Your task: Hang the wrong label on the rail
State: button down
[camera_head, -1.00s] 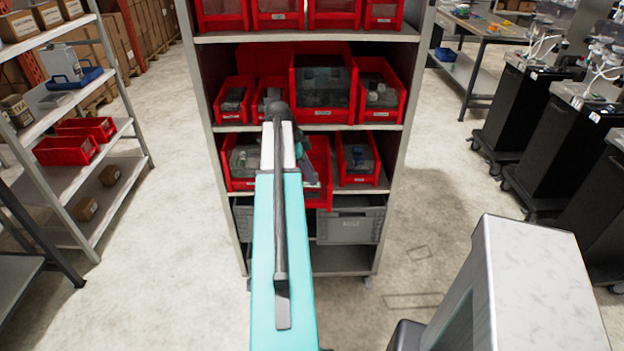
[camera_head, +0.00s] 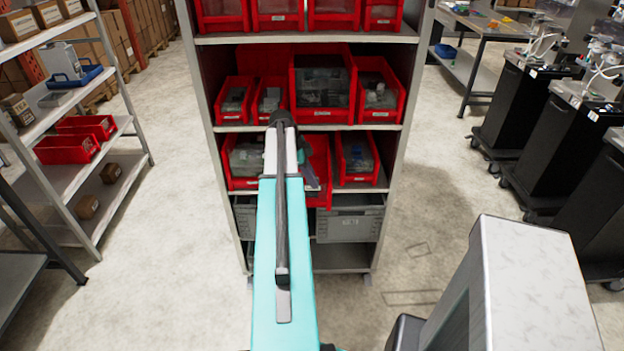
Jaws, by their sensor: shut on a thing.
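My arm reaches forward to the shelf rack, and its forearm hides the middle of the lower bin row. Only a small grey-purple piece beside the arm shows there, perhaps part of my wrist; my gripper's fingers and anything in them are hidden. Red bins with small pale labels on their fronts stand on the shelves, such as the large bin (camera_head: 323,115) and the lower right bin (camera_head: 357,180). One lower red bin (camera_head: 320,195) juts out past the shelf edge, partly behind my arm. The label writing is too small to read. The shelf's front rail (camera_head: 370,127) is pale grey.
Grey crates (camera_head: 350,228) stand below the red bins. A side rack (camera_head: 128,168) with red bins and cartons is at the left. Black carts (camera_head: 520,115) and a workbench (camera_head: 487,40) are at the right. Open floor lies either side of the rack.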

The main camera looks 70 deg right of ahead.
jog(key=shift+f, duration=0.15)
jog(key=c, duration=1.7)
grip_release()
jog(key=shift+c, duration=0.2)
jog(key=shift+b+v, duration=0.35)
jog(key=shift+v, duration=0.65)
jog(key=v, duration=0.1)
jog(key=b+v, duration=0.1)
jog(key=v, duration=0.1)
jog(key=shift+d+b, duration=0.25)
jog(key=shift+b, duration=0.05)
jog(key=b+v, duration=0.1)
jog(key=v, duration=0.8)
jog(key=shift+s, duration=0.15)
